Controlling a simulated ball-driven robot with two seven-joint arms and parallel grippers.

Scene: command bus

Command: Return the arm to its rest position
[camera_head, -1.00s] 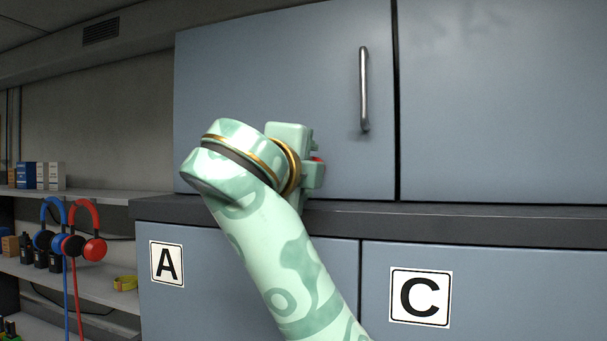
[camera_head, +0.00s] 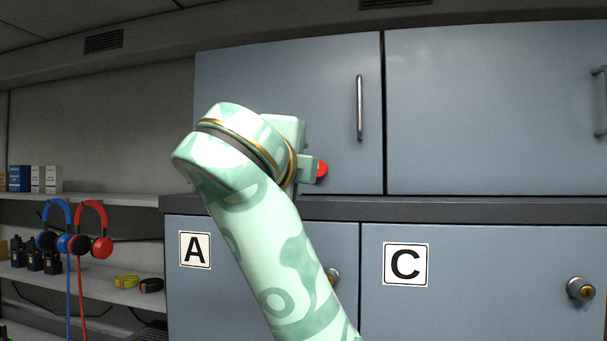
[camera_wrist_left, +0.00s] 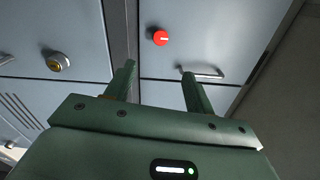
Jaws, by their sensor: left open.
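My left arm, pale green with darker patches, rises from the bottom of the head view in front of the cabinets. My left gripper (camera_head: 300,165) is at its end, mostly hidden behind the wrist. In the left wrist view the left gripper (camera_wrist_left: 159,72) is open, with two dark green fingers apart and nothing between them. A red round knob (camera_wrist_left: 160,38) on a blue-grey door lies beyond the fingertips, apart from them. The knob also shows in the head view (camera_head: 321,169), just right of the gripper. My right gripper is not in view.
An upper cabinet door (camera_head: 290,80) has a vertical handle (camera_head: 359,108). A dark ledge (camera_head: 460,208) runs above lower doors labelled A (camera_head: 195,250) and C (camera_head: 405,264). A round lock (camera_head: 581,289) is at right. Shelves at left hold headphones (camera_head: 92,230) and radios.

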